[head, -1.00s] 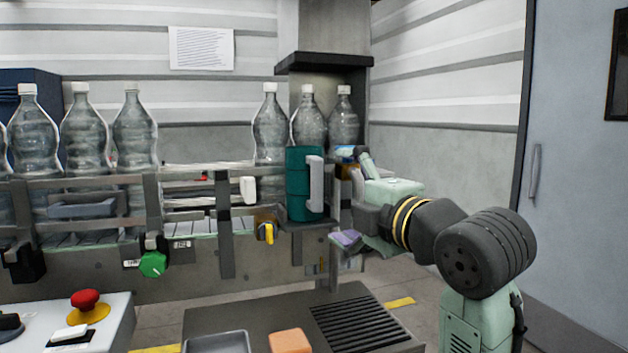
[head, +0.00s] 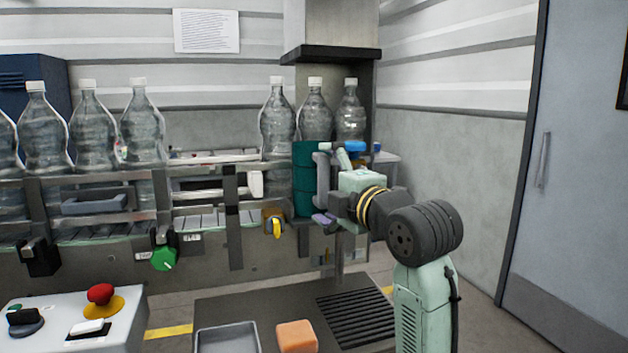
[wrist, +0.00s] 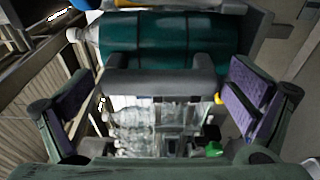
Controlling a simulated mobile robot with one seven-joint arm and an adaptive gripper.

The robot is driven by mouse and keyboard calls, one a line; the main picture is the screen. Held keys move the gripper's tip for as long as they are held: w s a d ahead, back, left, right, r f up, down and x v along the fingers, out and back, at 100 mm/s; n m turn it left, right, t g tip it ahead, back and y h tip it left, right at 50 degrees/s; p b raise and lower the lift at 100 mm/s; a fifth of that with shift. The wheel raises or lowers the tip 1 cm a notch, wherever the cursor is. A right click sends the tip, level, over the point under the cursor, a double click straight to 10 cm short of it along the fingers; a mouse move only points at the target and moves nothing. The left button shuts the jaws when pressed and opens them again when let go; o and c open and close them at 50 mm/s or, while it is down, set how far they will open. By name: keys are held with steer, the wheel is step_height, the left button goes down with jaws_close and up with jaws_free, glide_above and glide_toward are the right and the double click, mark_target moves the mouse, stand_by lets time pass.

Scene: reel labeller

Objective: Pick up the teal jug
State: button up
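The teal jug (head: 304,180) stands upright in front of the conveyor rail, below the clear bottles in the head view. Its grey handle (head: 322,178) faces right, toward my gripper (head: 330,185). In the wrist view the jug (wrist: 160,40) lies across the top of the picture, with its grey handle (wrist: 160,85) below it. My gripper (wrist: 162,100) is open there, with one purple-padded finger on each side of the handle. Both pads look apart from the handle.
Several clear bottles (head: 276,120) stand along the conveyor behind the jug. A metal rail and posts (head: 233,220) run beside it, with a yellow lever (head: 277,228) at lower left. A grey tray (head: 228,340) and an orange block (head: 297,336) rest on the lower surface.

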steer(key=c, duration=1.1)
steer(key=shift+r, duration=0.15)
